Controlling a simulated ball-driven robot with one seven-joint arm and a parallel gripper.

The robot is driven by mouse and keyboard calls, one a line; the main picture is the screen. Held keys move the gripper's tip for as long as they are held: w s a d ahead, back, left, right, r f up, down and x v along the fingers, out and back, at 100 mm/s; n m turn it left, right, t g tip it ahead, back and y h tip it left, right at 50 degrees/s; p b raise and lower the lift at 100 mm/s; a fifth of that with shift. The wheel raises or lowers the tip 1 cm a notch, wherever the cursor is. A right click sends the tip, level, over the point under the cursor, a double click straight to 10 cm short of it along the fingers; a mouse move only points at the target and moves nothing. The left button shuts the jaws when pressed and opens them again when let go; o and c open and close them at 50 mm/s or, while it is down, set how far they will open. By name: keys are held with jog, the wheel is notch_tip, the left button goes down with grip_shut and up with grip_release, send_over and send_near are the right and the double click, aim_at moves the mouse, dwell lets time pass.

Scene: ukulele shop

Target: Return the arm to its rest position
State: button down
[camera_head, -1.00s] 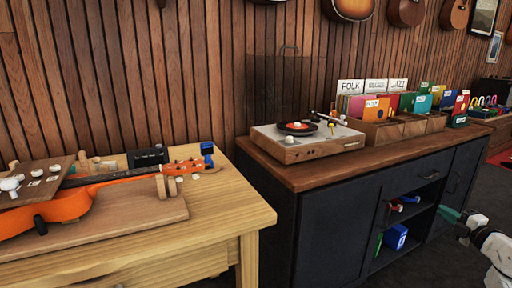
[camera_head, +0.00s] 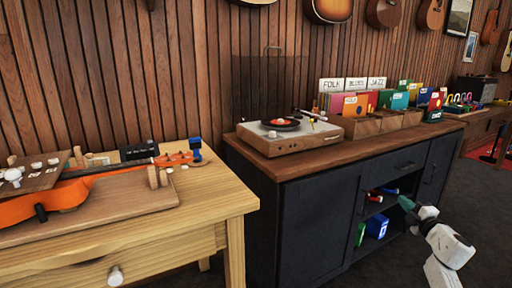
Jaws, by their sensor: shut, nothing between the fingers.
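My arm (camera_head: 447,250), white with dark joints, rises from the lower right edge. The finger details are too small to make out.
The dark cabinet (camera_head: 308,230) carries a turntable (camera_head: 290,136) and record crates (camera_head: 362,125). Its shelves hold a blue box (camera_head: 377,225) and small items. A wooden bench (camera_head: 200,205) with an orange ukulele (camera_head: 60,200) stands left. Dark floor (camera_head: 490,215) is open at right.

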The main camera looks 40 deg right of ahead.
jog(key=w+a+f+m+g, duration=0.3)
jog(key=w+a+f+m, duration=0.3)
jog(key=a, duration=0.4)
jog(key=w+a+f+m+g, duration=0.35)
jog(key=w+a, duration=0.35)
jog(key=a, duration=0.4)
jog(key=s+a+f+m+g+y, duration=0.1)
jog(key=s+a+f+y, duration=0.25)
jog(key=a, duration=0.65)
jog(key=s+a+f+g+y, duration=0.2)
jog(key=a+f, duration=0.2)
jog(key=a, duration=0.5)
jog(key=s+a+f+m+g+y, duration=0.1)
jog(key=s+a+f+y, duration=0.2)
jog(key=a, duration=0.7)
jog(key=s+a+n+g+y, duration=0.2)
jog(key=s+a+g+y, duration=0.15)
jog(key=s+a, duration=0.85)
notch_tip(320, 180, up, 24)
jog(key=d+p, duration=0.1)
jog(key=p, duration=2.3)
jog(key=shift+s+d+f+h, duration=0.15)
jog(key=shift+d+h, duration=0.1)
jog(key=shift+h, duration=0.15)
